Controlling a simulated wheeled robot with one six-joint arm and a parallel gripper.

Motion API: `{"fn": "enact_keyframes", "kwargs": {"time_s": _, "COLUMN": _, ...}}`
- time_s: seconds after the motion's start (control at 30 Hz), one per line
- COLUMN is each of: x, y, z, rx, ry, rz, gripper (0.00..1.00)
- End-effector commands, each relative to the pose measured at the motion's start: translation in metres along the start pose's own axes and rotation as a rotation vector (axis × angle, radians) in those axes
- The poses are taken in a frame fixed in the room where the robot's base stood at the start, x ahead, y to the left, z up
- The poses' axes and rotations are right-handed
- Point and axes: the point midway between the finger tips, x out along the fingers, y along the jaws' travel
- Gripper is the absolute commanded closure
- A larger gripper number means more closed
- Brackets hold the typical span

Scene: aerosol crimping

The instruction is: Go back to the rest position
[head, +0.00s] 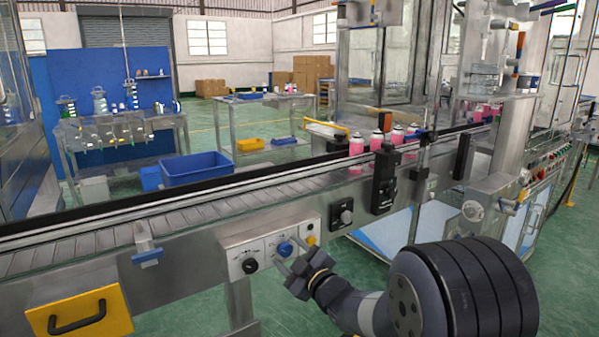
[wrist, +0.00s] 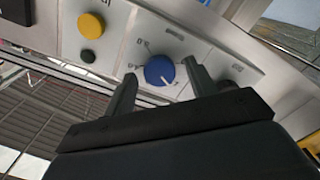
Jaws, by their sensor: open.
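My gripper (head: 288,260) is at the control panel (head: 232,252) on the front of the conveyor. In the wrist view its two fingers (wrist: 160,88) stand apart on either side of a round blue knob (wrist: 159,69) with a white pointer line. The blue knob also shows in the head view (head: 285,248), just beyond the fingertips. The jaws are open, and I cannot tell if a finger touches the knob. A yellow button (wrist: 91,24) and a small dark green button (wrist: 88,56) sit beside the knob.
The conveyor (head: 150,222) runs across the view, with pink bottles (head: 376,141) at its right part. A black knob (head: 250,265) is left of the blue one. A yellow drawer (head: 80,311) with a black handle is at lower left. Green floor is free below the panel.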

Motion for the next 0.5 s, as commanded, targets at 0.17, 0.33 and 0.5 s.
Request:
{"fn": "enact_keyframes", "kwargs": {"time_s": 0.17, "x": -0.033, "y": 0.001, "z": 0.000, "rx": -0.013, "ry": -0.003, "rz": 0.002, "gripper": 0.46}}
{"fn": "enact_keyframes", "kwargs": {"time_s": 0.33, "x": -0.065, "y": 0.002, "z": 0.000, "rx": -0.012, "ry": -0.002, "rz": 0.002, "gripper": 0.46}}
{"fn": "enact_keyframes", "kwargs": {"time_s": 0.5, "x": -0.091, "y": 0.001, "z": 0.000, "rx": -0.011, "ry": -0.003, "rz": 0.002, "gripper": 0.46}}
